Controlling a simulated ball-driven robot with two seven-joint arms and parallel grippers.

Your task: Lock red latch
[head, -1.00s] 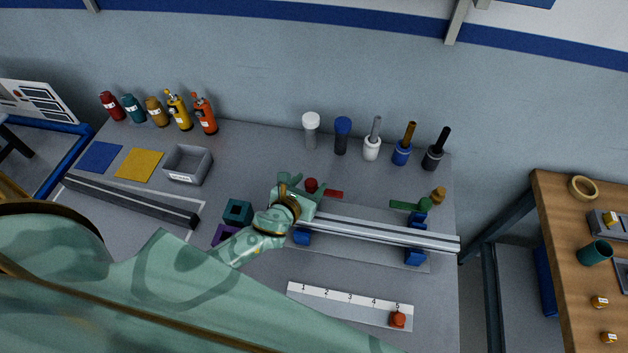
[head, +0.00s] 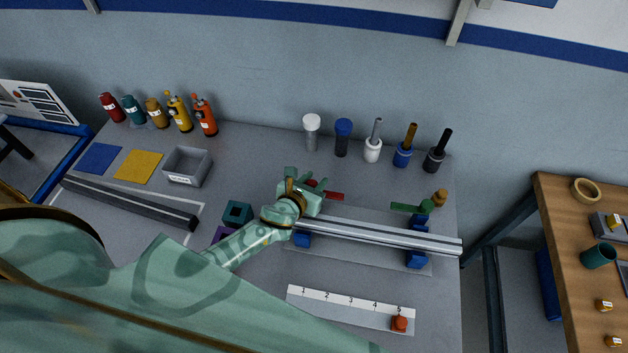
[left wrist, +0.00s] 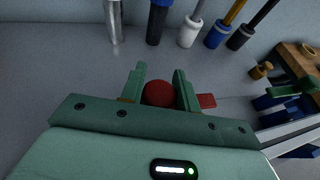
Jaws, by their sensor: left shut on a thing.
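The red latch shows in the head view as a red bar (head: 330,196) that sticks out to the right of my left gripper (head: 307,184). In the left wrist view its round red knob (left wrist: 158,93) sits between the two fingers of my left gripper (left wrist: 159,90), and a bit of the red bar (left wrist: 206,100) shows to the right. My left gripper is shut on the red knob. In the head view the fingers hide most of the knob. My right gripper is not in view.
A grey rail (head: 390,236) lies on blue blocks (head: 416,258) just right of my gripper. A green latch (head: 413,207) is at its far end. Several brushes and tubes (head: 373,150) stand behind. A numbered strip (head: 350,305) lies in front.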

